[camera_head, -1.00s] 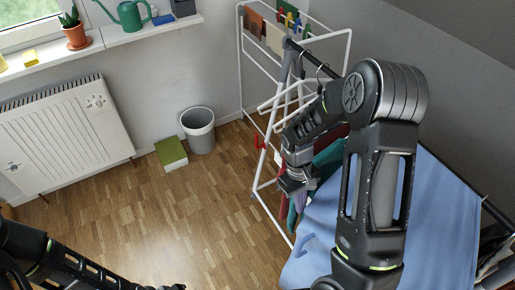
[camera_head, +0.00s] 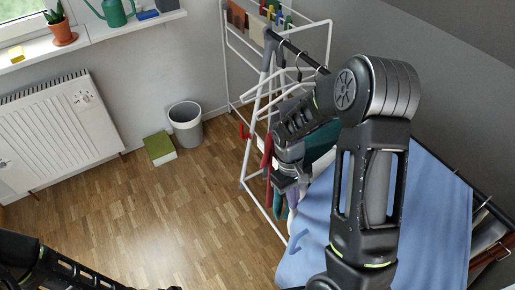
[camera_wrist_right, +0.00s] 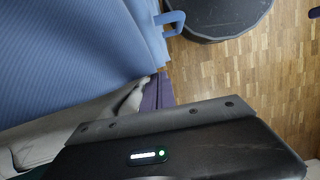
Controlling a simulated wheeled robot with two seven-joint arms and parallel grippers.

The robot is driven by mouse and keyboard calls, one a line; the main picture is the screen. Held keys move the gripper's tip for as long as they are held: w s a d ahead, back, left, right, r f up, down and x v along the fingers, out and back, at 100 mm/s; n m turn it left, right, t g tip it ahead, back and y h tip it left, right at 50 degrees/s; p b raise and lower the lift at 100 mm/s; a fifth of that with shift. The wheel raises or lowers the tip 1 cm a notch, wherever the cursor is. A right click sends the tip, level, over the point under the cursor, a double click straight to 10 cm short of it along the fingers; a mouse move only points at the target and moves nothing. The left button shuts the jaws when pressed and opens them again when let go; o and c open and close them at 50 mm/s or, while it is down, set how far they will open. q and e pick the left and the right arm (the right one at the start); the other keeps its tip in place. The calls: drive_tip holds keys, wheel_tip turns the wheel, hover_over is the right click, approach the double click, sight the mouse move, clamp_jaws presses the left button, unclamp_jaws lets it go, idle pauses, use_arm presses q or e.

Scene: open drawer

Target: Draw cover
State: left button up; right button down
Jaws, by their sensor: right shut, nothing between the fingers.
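The blue cover (camera_head: 430,215) hangs over the clothes rail at the lower right, with a blue loop handle (camera_head: 298,241) on its left edge. In the right wrist view the cover (camera_wrist_right: 70,45) fills the upper left, and its handle (camera_wrist_right: 172,20) sticks out at the edge. My right gripper (camera_head: 284,188) is shut and empty, beside the hanging clothes and above and left of the handle. It does not touch the handle. My left arm shows at the lower left; its fingers are out of frame.
A white drying rack (camera_head: 328,45) with pegged cloths stands behind my right arm. A dark rail (camera_head: 290,42) carries hangers and clothes. A grey bin (camera_head: 187,125), a green-topped box (camera_head: 160,148) and a radiator (camera_head: 60,130) line the wall. The wooden floor (camera_head: 160,215) is clear.

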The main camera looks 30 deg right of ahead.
drive_tip(key=v, duration=0.7)
drive_tip(key=shift+r, duration=0.3)
drive_tip(key=w+a+f+t+y, duration=0.1)
drive_tip(key=w+a+f+t, duration=0.25)
drive_tip(key=w, duration=0.25)
drive_tip(key=s+a+f+m+t+y, duration=0.1)
drive_tip(key=a+f+t+y, duration=0.1)
drive_tip(key=a+f, duration=0.75)
drive_tip(key=s+a+f+m+g, duration=0.1)
drive_tip(key=s+a+f, duration=0.3)
drive_tip(key=s+a, duration=0.2)
drive_tip(key=s+a+f+g+y, duration=0.1)
drive_tip(key=s+a+f, duration=0.2)
drive_tip(key=s+a, duration=0.3)
drive_tip(key=s, duration=0.5)
drive_tip(key=shift+f+m, duration=0.4)
